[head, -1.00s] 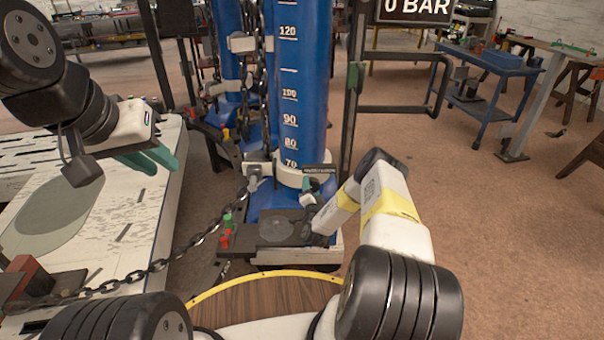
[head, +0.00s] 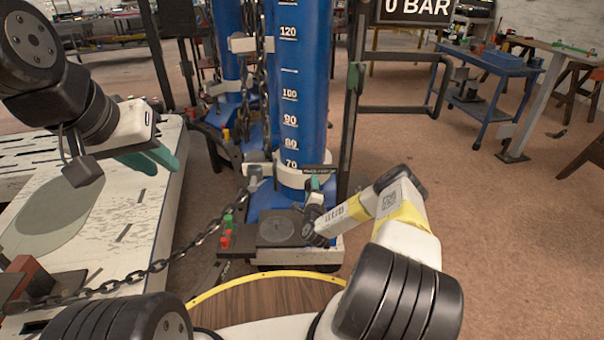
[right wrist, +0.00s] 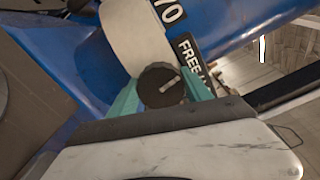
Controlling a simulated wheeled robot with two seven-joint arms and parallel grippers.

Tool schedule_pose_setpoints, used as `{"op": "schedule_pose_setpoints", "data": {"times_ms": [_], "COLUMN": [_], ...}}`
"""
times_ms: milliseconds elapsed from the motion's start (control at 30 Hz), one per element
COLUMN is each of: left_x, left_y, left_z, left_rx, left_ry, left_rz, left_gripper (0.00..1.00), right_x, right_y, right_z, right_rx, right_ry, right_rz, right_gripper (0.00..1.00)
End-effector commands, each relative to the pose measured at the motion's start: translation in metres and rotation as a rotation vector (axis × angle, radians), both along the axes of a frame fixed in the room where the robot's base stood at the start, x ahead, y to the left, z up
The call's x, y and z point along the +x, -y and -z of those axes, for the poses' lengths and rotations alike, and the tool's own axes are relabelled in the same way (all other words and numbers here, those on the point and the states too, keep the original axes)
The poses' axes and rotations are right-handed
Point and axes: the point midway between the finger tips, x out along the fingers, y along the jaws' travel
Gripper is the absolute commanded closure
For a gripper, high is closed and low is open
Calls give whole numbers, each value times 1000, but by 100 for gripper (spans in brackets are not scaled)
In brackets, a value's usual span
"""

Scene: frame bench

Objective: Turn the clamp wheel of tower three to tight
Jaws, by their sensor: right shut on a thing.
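The blue tower (head: 300,90) with white height marks stands in the middle of the head view. A white clamp collar (head: 290,174) goes around its foot. In the right wrist view the clamp wheel (right wrist: 161,85) is a dark round knob with a pale line across its face, in front of the white collar (right wrist: 135,38). My right gripper (right wrist: 165,95) is shut on the wheel, one green finger on each side. In the head view my right gripper (head: 316,184) is small and partly hidden at the collar. My left gripper (head: 160,160) is above the white table, its green fingers seen from the side.
A label plate beginning "FREE" (right wrist: 192,58) is beside the wheel. A chain (head: 165,264) hangs across the front left. A white table (head: 120,255) stands at left. A dark post (head: 350,110) rises right of the tower. Brown floor is open at right.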

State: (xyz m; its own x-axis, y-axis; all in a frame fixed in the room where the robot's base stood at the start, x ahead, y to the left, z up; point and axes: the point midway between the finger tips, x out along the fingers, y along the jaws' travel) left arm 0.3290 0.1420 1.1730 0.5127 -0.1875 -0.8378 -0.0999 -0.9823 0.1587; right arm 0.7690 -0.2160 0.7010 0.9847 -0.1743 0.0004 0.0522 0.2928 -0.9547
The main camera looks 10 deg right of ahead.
Motion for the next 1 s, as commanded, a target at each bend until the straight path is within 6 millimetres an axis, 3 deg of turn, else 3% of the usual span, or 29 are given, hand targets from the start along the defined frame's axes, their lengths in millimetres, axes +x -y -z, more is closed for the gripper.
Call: {"op": "schedule_pose_setpoints", "data": {"times_ms": [333, 900, 933, 1000], "left_x": [0, 0, 0, 0], "left_y": [0, 0, 0, 0], "left_z": [0, 0, 0, 0], "left_rx": [0, 0, 0, 0], "left_ry": [0, 0, 0, 0], "left_rz": [0, 0, 0, 0], "left_gripper": [75, 75, 75, 75], "right_x": [-1, -1, -1, -1], "right_y": [1, 1, 1, 1], "right_z": [1, 1, 1, 1], "right_rx": [142, 167, 167, 167], "right_ry": [23, 27, 27, 27], "right_rz": [1, 1, 1, 1], "right_gripper": [83, 83, 37, 23]}}
